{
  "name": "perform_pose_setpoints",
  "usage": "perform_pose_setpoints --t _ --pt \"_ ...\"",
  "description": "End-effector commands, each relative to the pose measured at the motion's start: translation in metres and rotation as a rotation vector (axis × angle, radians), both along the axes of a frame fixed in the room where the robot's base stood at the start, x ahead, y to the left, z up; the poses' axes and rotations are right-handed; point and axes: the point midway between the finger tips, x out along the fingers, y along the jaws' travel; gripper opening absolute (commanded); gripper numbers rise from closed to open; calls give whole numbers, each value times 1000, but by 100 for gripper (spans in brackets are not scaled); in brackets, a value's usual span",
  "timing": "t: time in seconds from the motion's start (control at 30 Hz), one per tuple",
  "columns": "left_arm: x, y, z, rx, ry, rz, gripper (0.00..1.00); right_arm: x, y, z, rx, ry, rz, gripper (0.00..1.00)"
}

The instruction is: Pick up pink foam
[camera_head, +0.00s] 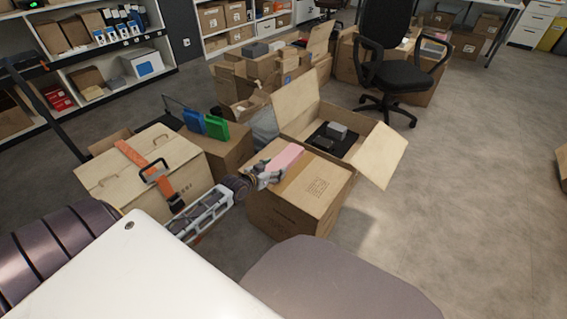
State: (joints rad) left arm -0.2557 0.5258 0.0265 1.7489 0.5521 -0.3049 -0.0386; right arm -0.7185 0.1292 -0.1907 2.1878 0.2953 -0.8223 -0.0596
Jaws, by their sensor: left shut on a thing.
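The pink foam (286,158) is a flat pink block at the back left edge of a closed carton's top (316,188). My left gripper (272,171) reaches in from the left and is shut on the foam at its near left end. I cannot tell whether the foam still touches the carton top. The fingers partly hide its lower left end. My right gripper is not in view.
An open carton (365,150) with dark and grey items stands just behind. A carton with an orange strap (150,178) and blue and green folders (205,124) are at left. An office chair (397,65) stands behind.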

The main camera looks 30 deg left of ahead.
Motion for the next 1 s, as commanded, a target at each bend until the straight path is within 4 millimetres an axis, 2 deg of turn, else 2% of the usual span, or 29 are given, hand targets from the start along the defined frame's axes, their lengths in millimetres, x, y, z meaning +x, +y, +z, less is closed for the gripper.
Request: perform_pose_setpoints --t 0.33,0.53,0.77,1.0 --pt "0 0 2 0 0 0 46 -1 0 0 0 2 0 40" --pt "0 0 10 1 0 0 46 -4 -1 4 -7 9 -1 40" --pt "0 0 31 1 -1 0 46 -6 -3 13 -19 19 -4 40" --pt "0 0 61 1 -2 0 46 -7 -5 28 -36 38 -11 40"
